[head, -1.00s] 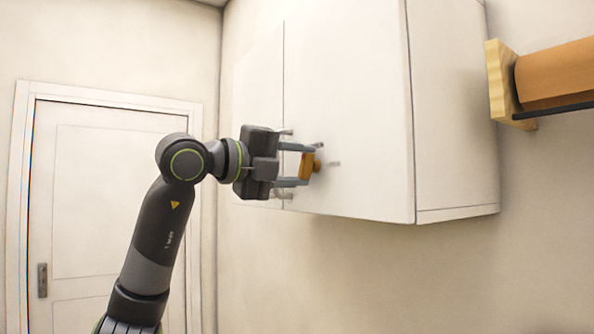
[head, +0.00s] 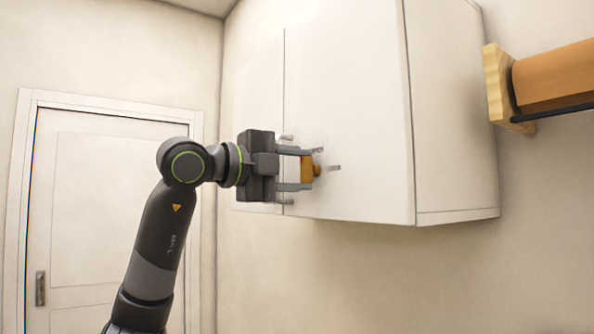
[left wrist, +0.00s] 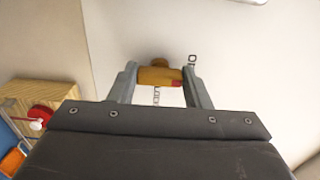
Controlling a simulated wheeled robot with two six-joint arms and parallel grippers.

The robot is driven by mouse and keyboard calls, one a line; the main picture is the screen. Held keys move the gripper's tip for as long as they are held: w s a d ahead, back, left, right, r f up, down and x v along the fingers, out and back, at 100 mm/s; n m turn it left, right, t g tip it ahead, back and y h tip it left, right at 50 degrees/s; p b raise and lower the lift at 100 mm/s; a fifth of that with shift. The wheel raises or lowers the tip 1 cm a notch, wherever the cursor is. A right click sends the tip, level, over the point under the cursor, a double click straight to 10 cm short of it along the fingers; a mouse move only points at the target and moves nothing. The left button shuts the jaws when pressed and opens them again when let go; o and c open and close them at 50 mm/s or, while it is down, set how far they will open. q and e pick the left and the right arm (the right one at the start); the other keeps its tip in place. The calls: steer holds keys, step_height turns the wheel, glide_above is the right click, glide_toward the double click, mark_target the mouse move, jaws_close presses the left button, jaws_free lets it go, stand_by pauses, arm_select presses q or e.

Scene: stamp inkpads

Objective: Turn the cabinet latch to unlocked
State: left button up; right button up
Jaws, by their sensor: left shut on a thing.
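The white wall cabinet (head: 350,90) fills the middle of the head view. An orange-yellow latch (head: 308,170) sits on its front, near the seam between the doors. My left gripper (head: 309,169) is shut on the latch, one finger above and one below it, and the latch stands about upright. In the left wrist view the latch (left wrist: 158,76) lies between the two fingers, with a red spot at its right end. Dark lettering shows beside it, partly hidden and too small to read surely. My right gripper is not in view.
A wooden bracket (head: 497,85) with an orange roll (head: 555,76) is on the wall right of the cabinet. A white door (head: 95,215) is at the left. The space below the cabinet is clear.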

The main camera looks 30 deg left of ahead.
arm_select(q)
steer(key=o, duration=1)
steer(key=shift+a, duration=0.1)
steer(key=shift+s, duration=0.1)
steer(key=b+v, duration=0.5)
steer(key=v, duration=1.2)
steer(key=shift+s+a, duration=0.1)
